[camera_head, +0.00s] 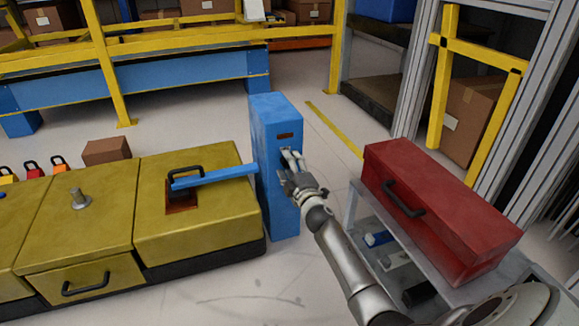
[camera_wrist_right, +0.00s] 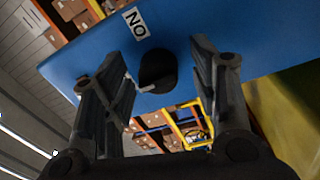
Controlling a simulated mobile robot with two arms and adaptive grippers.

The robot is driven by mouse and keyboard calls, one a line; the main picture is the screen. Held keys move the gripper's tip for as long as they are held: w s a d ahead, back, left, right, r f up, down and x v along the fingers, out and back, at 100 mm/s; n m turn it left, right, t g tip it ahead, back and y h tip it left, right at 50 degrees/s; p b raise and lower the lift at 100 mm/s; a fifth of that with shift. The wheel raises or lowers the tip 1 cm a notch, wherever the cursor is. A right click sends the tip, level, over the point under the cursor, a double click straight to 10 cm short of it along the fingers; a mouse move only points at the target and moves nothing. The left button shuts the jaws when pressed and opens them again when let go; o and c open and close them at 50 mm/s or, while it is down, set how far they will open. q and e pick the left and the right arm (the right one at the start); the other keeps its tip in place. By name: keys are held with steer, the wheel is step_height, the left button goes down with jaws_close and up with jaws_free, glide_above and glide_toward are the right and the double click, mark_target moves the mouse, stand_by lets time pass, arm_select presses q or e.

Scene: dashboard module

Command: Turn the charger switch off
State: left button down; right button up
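The blue charger box (camera_head: 277,205) stands upright on the floor in the middle of the head view. In the right wrist view its blue face (camera_wrist_right: 95,65) carries a round black switch knob (camera_wrist_right: 158,72) with a pale pointer mark. A white "ON" label (camera_wrist_right: 135,23) sits beside the knob and appears rotated. My right gripper (camera_head: 289,155) is at the box's right-hand face. In the right wrist view the fingers of my right gripper (camera_wrist_right: 158,58) are open on either side of the knob, with gaps showing. My left gripper is not in view.
A yellow module (camera_head: 220,225) stands left of the box, with a blue bar (camera_head: 215,177) reaching from its black handle to the box. A red toolbox (camera_head: 435,210) sits on a grey cart (camera_head: 352,215) to the right. Yellow rails (camera_head: 185,45) stand behind.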

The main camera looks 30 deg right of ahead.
steer(key=v, duration=1.2)
stand_by(0.5)
